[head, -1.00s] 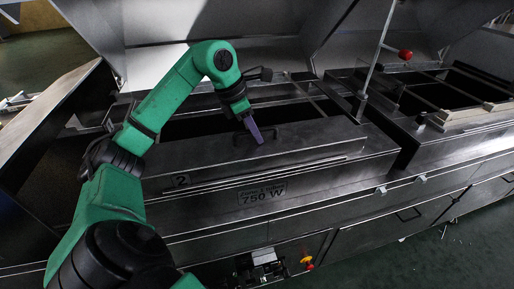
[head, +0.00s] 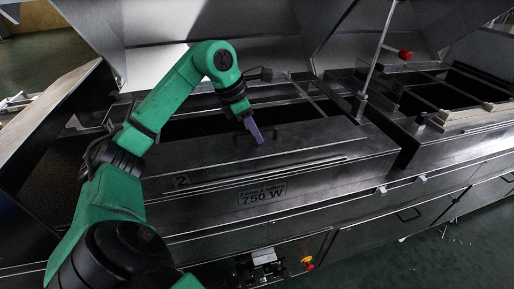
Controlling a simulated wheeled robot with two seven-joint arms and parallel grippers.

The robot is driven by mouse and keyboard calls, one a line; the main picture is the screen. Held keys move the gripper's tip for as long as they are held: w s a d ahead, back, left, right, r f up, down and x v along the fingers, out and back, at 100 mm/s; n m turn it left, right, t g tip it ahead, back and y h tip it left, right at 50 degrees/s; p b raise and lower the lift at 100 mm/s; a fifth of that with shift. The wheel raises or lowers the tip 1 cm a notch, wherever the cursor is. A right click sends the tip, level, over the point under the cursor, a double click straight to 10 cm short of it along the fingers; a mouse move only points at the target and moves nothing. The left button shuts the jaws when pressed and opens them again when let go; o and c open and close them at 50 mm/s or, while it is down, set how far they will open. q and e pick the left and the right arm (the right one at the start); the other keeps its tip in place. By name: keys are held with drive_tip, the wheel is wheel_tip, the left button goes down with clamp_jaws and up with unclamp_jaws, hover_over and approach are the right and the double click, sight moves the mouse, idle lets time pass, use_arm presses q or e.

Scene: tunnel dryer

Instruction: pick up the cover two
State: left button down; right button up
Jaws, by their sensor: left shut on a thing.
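Cover two (head: 300,150) is a dark metal cover on the dryer's middle section, with a "2" at its left end and a "750 W" label on the front below it. It has a handle on its top. My left gripper (head: 258,138), with purple fingers, reaches down from the left onto this handle and is shut on it. The exact grip on the handle is too small to see clearly. A dark opening shows behind the cover. My right gripper is not in view.
To the right, another dryer section (head: 470,125) has dark openings and a pale frame. A raised grey hood (head: 270,25) is behind. A sloped metal panel (head: 45,105) is at left.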

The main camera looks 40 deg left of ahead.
use_arm(q)
drive_tip(key=shift+w+r, duration=0.1)
idle(0.4)
wheel_tip(320, 180, up, 20)
drive_tip(key=p, duration=2)
drive_tip(key=shift+r, duration=0.2)
